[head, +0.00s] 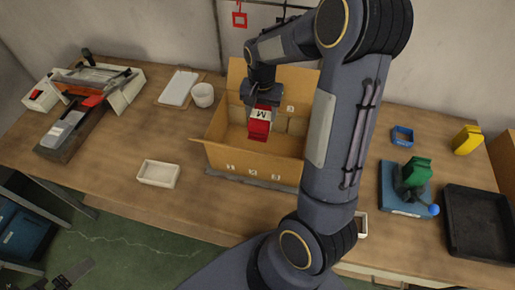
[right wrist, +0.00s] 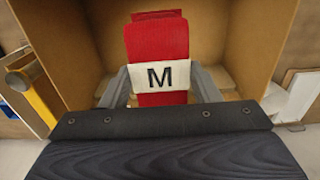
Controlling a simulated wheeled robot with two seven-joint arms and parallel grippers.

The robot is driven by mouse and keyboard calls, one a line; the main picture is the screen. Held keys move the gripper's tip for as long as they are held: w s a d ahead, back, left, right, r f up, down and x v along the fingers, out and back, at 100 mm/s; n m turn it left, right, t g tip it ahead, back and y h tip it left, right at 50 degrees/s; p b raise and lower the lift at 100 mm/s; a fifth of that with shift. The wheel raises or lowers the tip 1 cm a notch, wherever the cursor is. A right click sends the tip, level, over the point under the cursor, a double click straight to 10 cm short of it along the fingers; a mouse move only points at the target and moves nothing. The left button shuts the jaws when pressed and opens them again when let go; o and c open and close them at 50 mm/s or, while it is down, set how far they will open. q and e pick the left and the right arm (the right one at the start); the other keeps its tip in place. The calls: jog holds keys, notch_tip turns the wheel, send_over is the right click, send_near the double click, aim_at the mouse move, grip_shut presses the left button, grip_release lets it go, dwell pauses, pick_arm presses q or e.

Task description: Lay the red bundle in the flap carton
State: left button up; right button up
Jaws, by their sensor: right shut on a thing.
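The red bundle (head: 260,127) has a white band marked M. My right gripper (head: 262,102) is shut on it and holds it over the open flap carton (head: 230,155). In the right wrist view the bundle (right wrist: 157,45) stands between the two grey fingers of the gripper (right wrist: 160,85), with the carton's inner walls (right wrist: 100,35) around it. The carton is brown cardboard with its flaps spread open and numbered marks on its front. Whether the bundle touches the carton floor I cannot tell. My left gripper is not in view.
A white tray (head: 158,174) and a white cup (head: 203,95) stand left of the carton. To the right are a blue stand with a green piece (head: 416,172), a black tray (head: 480,222), a blue ring (head: 402,135) and a yellow piece (head: 467,139). My right arm hides the carton's right side.

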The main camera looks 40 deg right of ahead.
aim_at(262, 115)
notch_tip(262, 115, down, 4)
jog(key=shift+s+f+b, duration=0.1)
jog(key=shift+s+b, duration=0.05)
jog(key=shift+b, duration=0.15)
jog(key=shift+f+b, duration=3.2)
jog(key=shift+f, duration=1.35)
jog(key=o, duration=1.1)
jog(key=shift+c, duration=0.2)
jog(key=shift+r, duration=0.15)
